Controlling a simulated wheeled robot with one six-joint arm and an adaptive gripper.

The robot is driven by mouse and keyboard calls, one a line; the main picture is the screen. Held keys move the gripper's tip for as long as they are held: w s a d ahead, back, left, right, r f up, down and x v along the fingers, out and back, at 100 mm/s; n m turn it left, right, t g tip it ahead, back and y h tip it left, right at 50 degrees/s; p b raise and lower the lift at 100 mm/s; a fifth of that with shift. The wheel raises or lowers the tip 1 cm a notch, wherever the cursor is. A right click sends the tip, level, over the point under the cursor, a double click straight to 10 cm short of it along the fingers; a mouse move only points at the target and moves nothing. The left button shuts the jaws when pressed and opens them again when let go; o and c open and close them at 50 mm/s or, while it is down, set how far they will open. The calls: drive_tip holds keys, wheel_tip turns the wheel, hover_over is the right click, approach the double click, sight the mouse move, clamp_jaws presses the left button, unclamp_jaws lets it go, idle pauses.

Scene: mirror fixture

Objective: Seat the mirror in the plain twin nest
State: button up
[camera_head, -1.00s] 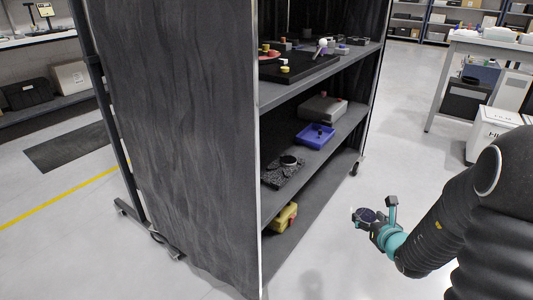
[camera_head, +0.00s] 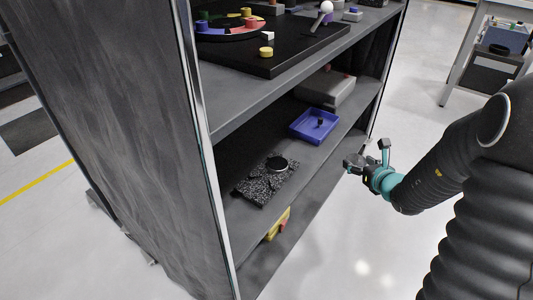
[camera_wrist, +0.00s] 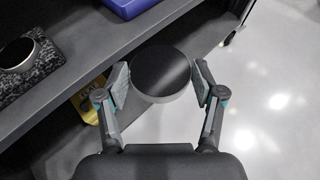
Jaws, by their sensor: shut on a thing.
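My gripper (camera_wrist: 160,80) is shut on the mirror (camera_wrist: 160,70), a round disc with a dark face and pale rim, gripped by its sides. In the head view my gripper (camera_head: 368,161) is outside the shelf's open front, right of the blue tray; the mirror is hard to make out there. A black speckled block (camera_head: 259,190) lies on the middle shelf, with a round, pale-rimmed dark part (camera_head: 278,164) at its far end. The block also shows at the left of the wrist view (camera_wrist: 38,76). I cannot tell which nest is the plain twin.
A blue tray (camera_head: 302,130) with a small dark piece stands behind the block, with a grey box (camera_head: 335,92) further back. A yellow thing (camera_head: 277,226) lies below. The upper shelf edge (camera_head: 300,78) overhangs.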

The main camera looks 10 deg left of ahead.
drive_tip(key=s+a+r+n+g+y+b, duration=0.1)
drive_tip(key=a+r+n+g+y, duration=0.1)
drive_tip(key=a, duration=0.5)
drive_tip(key=s+a+r+n+g+y+b, duration=0.1)
drive_tip(key=a+r+n+g+y, duration=0.1)
drive_tip(key=a+n+g, duration=0.3)
drive_tip(key=s+a+r+n+g+y+b, duration=0.2)
drive_tip(key=a+n+g+y, duration=0.1)
drive_tip(key=a, duration=0.7)
drive_tip(key=shift+a+n+g+y, duration=0.25)
drive_tip(key=shift+n+y, duration=0.25)
drive_tip(key=shift+n, duration=0.3)
drive_tip(key=s+a+n+g, duration=0.1)
drive_tip(key=s+n+g, duration=0.1)
drive_tip(key=s+a+n+g+b, duration=0.1)
drive_tip(key=s+g, duration=0.1)
drive_tip(key=s+a+f+n+g, duration=0.1)
drive_tip(key=s+a+n+g, duration=0.1)
drive_tip(key=shift+s+n+g+h+b, duration=0.2)
drive_tip(key=shift+n+g+h+b, duration=0.1)
drive_tip(key=shift+h+b, duration=0.1)
drive_tip(key=shift+s+g, duration=0.25)
drive_tip(key=shift+s, duration=0.05)
drive_tip(key=b, duration=0.5)
hover_over(265, 186)
drive_tip(key=f, duration=0.4)
drive_tip(key=shift+a+f, duration=0.2)
drive_tip(key=shift+f, duration=0.75)
